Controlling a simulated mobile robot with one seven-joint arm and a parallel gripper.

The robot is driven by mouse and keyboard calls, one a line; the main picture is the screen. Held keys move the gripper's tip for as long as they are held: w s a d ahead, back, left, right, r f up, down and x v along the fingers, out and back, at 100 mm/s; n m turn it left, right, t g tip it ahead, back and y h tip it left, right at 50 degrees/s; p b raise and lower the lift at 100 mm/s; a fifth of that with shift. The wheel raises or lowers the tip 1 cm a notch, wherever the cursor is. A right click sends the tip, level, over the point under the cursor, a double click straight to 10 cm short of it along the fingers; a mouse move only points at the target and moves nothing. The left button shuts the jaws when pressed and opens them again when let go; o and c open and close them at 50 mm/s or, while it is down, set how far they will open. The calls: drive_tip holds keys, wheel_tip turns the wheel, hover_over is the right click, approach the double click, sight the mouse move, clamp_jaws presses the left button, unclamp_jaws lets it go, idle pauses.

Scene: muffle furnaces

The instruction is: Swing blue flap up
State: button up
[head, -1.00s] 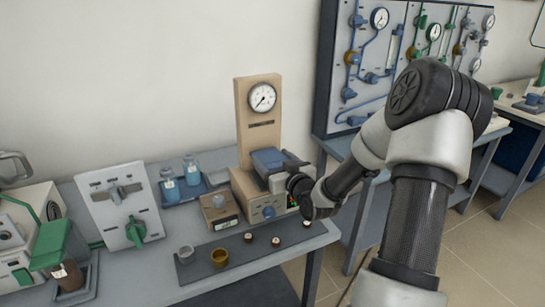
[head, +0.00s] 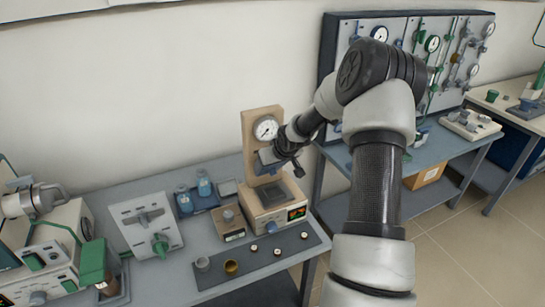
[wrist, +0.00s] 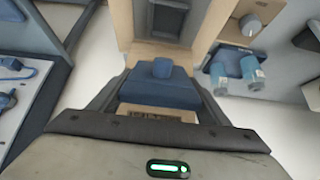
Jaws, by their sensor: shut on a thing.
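The small beige muffle furnace (head: 277,214) stands on the bench under a tall back panel with a round dial (head: 266,128). Its blue flap (head: 264,158) is raised and tilted above the furnace body, in front of the panel. The dark square top of the furnace (head: 271,193) is uncovered below it. My gripper (wrist: 160,98) is shut on the flap, with a dark finger at each side of it in the wrist view. In the head view my wrist reaches the flap from the upper right, and the fingertips are partly hidden there.
Left of the furnace are a small beige box (head: 229,224), two blue bottles (head: 204,184) in a tray and a white panel with a green knob (head: 159,244). A dark mat (head: 214,279) with small crucibles lies in front. A gauge board (head: 340,40) stands behind my arm.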

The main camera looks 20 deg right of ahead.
drive_tip(key=shift+w+r+g+p, duration=0.35)
drive_tip(key=shift+w+g+p, duration=0.15)
drive_tip(key=shift+g+p, duration=0.4)
drive_tip(key=shift+f, duration=0.1)
drive_tip(key=o, duration=1.5)
drive_tip(key=v, duration=1.7)
drive_tip(key=shift+s+r, duration=0.1)
drive_tip(key=shift+r, duration=0.15)
drive_tip(key=shift+a, duration=0.1)
